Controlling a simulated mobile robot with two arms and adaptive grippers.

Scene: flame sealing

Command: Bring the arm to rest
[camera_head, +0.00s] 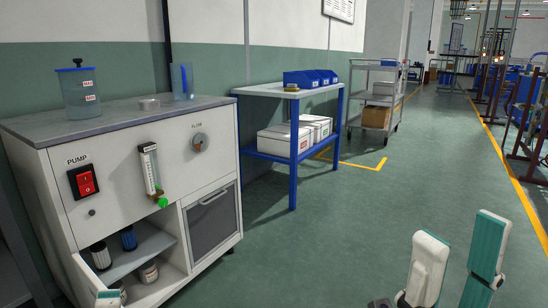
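My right gripper (461,228) is at the bottom right, raised above the green floor. Its two fingers, white with teal pads, stand upright and well apart, and nothing shows between them. Of my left gripper (108,298), only a small white and teal tip shows at the bottom edge, in front of the white cabinet (125,165). The rest of it is out of the picture, so its opening is hidden.
The cabinet carries a red pump switch (87,183), a flow meter (150,170), a knob (199,143), a blue-lidded jar (80,92) and a clear beaker (182,80). A blue-legged table (293,92) and a cart (376,70) stand beyond. The middle floor is clear.

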